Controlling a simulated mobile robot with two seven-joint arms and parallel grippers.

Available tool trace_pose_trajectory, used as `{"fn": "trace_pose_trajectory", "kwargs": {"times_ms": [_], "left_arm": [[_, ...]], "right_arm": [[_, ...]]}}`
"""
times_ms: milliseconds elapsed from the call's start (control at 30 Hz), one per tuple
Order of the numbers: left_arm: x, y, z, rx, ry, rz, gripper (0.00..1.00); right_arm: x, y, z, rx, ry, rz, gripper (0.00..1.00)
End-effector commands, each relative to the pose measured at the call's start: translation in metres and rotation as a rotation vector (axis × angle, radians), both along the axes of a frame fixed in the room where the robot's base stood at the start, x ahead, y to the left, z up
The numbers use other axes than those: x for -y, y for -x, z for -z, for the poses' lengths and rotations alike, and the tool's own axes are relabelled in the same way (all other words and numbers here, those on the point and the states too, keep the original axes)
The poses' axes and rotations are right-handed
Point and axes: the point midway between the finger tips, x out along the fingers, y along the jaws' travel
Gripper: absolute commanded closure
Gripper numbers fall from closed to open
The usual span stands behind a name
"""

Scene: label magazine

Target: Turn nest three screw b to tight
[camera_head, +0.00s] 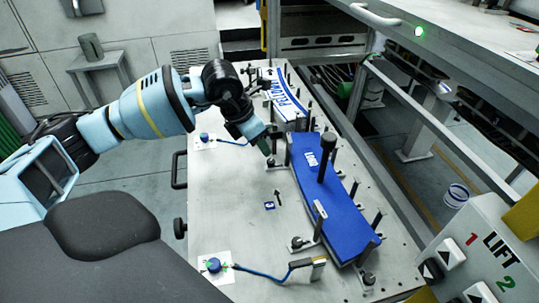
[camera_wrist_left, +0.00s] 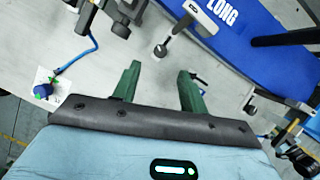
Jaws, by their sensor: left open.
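My left gripper (camera_head: 264,145) hangs over the metal plate beside the far part of a blue curved block (camera_head: 335,200). In the left wrist view its two green fingers (camera_wrist_left: 157,78) are apart, with nothing between them. The block also shows in the wrist view (camera_wrist_left: 265,40), lettered "LONG". A dark screw knob (camera_head: 271,162) stands just below the fingertips. Another dark knob (camera_head: 297,243) is at the block's near left side. A dark knob (camera_wrist_left: 160,50) shows beyond the fingers in the wrist view, under a metal clamp bar. I cannot tell which knob is screw b. My right gripper is out of view.
A second lettered blue and white block (camera_head: 290,97) lies farther back. Upright posts line both blocks. Blue knobs on white cards (camera_head: 213,265) with blue cables sit along the plate's left side. A small blue tag (camera_head: 269,205) lies on bare plate. A lift button box (camera_head: 485,255) stands at right.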

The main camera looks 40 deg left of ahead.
Motion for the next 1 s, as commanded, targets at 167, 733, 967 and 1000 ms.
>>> {"fn": "trace_pose_trajectory", "kwargs": {"times_ms": [167, 733, 967, 1000], "left_arm": [[0.004, -0.008, 0.023, -0.003, 0.002, 0.0, 0.57], [0.011, -0.026, 0.067, 0.001, 0.003, 0.0, 0.57], [0.011, -0.026, 0.067, 0.001, 0.003, -0.001, 0.67], [0.011, -0.026, 0.067, 0.001, 0.003, -0.001, 0.73]], "right_arm": [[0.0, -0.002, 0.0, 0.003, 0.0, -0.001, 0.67], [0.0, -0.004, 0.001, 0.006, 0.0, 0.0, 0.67], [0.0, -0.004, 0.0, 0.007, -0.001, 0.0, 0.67], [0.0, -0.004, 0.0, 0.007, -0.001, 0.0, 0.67]]}}
